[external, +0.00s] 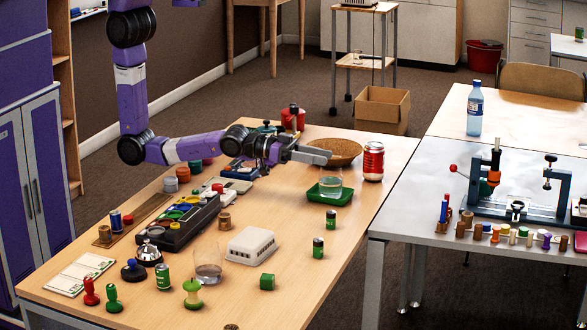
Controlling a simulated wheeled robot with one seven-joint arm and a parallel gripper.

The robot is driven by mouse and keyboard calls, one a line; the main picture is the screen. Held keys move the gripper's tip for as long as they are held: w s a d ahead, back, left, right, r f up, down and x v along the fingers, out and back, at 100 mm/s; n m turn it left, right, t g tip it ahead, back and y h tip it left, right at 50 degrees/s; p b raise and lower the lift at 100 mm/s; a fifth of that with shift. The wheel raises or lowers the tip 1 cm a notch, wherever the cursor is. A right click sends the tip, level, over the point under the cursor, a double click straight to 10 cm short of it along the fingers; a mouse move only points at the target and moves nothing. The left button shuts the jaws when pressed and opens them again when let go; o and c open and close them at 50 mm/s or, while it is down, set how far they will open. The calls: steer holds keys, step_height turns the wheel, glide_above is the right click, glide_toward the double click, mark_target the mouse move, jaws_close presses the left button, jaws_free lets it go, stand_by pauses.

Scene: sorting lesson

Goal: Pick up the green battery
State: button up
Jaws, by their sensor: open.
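Two small upright green cylinders with dark bands look like batteries. One green battery (318,247) stands on the right part of the wooden table, and a similar green cylinder (331,219) stands a little behind it. I cannot tell them apart in kind at this size. My gripper (326,156) is open and empty, reaching right above the table, near the wicker bowl and behind both cylinders. It is well apart from them. The gap between its fingers is hard to see from this side.
A green tray (316,196) and a glass (331,181) stand below my gripper. A wicker bowl (345,150) and red can (373,162) are at the back. A white box (251,245) and green cube (267,282) lie nearer. Bare wood surrounds the front cylinder.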

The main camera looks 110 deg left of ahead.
steer(key=w+d+r+n+g, duration=0.15)
steer(key=w+n+g, duration=0.3)
steer(key=w, duration=0.55)
steer(key=w+d+r+n+g, duration=0.1)
steer(key=w+d+n+g, duration=0.3)
steer(key=w, duration=0.5)
steer(key=n+g+h, duration=0.1)
steer(key=n+g, duration=0.6)
steer(key=g, duration=0.1)
glide_above(331, 213)
steer(key=f, duration=0.3)
steer(key=a+f, duration=0.1)
steer(key=f, duration=0.1)
steer(key=shift+w+b, duration=0.1)
steer(key=shift+b, duration=0.25)
steer(key=shift+s+g, duration=0.25)
steer(key=shift+s, duration=0.1)
steer(key=shift+f+n, duration=0.25)
steer(key=shift+f, duration=0.05)
step_height(331, 213, down, 7)
steer(key=shift+w+d+f, duration=0.1)
steer(key=shift+w+f, duration=0.05)
steer(key=shift+c, duration=0.4)
